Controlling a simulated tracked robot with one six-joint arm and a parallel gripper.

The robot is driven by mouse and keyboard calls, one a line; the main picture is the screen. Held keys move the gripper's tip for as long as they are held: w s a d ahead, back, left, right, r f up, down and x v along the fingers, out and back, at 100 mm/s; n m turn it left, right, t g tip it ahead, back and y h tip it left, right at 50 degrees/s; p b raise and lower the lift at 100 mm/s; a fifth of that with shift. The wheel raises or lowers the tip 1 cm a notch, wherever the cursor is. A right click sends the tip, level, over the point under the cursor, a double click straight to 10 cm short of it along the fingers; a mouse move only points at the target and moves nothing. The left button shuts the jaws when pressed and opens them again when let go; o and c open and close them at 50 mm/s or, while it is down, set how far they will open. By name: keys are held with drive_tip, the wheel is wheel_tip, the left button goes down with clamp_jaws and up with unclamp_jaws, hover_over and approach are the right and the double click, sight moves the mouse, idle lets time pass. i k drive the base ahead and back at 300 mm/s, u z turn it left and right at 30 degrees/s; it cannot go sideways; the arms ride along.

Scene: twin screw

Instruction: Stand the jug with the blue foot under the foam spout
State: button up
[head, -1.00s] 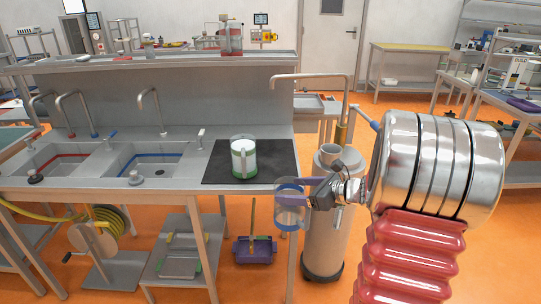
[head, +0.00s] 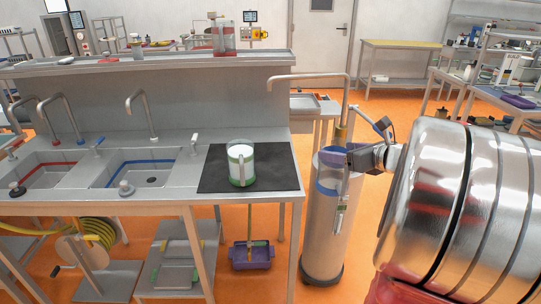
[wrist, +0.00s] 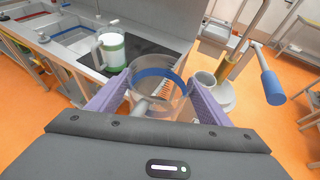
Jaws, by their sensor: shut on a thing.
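The clear jug with the blue foot (head: 326,187) is held in the air by my gripper (head: 350,152). It also shows between the purple fingers in the wrist view (wrist: 158,76), and it looks empty. In the head view it overlaps the tall grey cylinder, right of the bench. A green-banded jug (head: 241,164) with white contents stands on the black mat (head: 212,180).
The grey cylinder (head: 324,238) stands on the floor right of the bench. A blue-ended lever (wrist: 272,88) sticks out near it. Two sinks with taps (head: 140,168) lie left of the mat. Some mat is bare around the green-banded jug.

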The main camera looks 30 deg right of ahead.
sight(269, 161)
drive_tip(key=u, duration=0.05)
drive_tip(key=i, duration=1.25)
